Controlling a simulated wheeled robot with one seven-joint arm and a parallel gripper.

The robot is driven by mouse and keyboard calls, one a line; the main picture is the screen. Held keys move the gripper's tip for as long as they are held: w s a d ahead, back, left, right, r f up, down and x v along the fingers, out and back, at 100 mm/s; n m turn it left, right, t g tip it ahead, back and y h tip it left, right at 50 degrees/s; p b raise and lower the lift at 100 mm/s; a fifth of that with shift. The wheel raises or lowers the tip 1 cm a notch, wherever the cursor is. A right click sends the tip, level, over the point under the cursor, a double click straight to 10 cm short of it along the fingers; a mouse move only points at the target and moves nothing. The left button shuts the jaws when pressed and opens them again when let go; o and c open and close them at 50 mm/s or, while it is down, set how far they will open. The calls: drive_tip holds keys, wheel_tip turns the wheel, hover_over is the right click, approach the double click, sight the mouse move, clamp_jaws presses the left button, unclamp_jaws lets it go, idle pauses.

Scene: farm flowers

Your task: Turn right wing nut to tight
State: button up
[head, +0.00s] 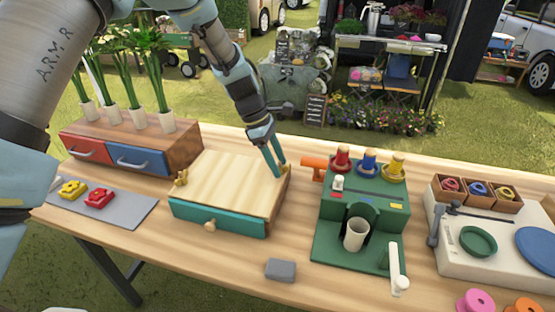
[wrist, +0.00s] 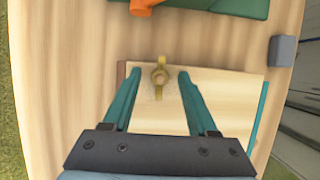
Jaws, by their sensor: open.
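The right wing nut (wrist: 161,75) is brass and sits near the edge of the pale wooden board (wrist: 225,95). In the wrist view its wings run up and down the picture. My gripper (wrist: 156,76) is open, with one teal finger on each side of the nut and gaps between. In the head view my gripper (head: 276,172) comes down over the right end of the board, and the nut (head: 286,170) is partly hidden behind the fingers. The left wing nut (head: 181,178) stands at the board's left end. The board lies on a box with a teal front (head: 217,219) and a wooden knob.
A green machine (head: 365,206) with colored spools stands right of the board, its orange handle (head: 313,165) near my gripper. A grey block (head: 280,269) lies in front. A wooden drawer unit (head: 135,150) with potted stems stands at left. A white tray (head: 490,250) is far right.

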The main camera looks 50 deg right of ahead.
clamp_jaws()
idle(0.5)
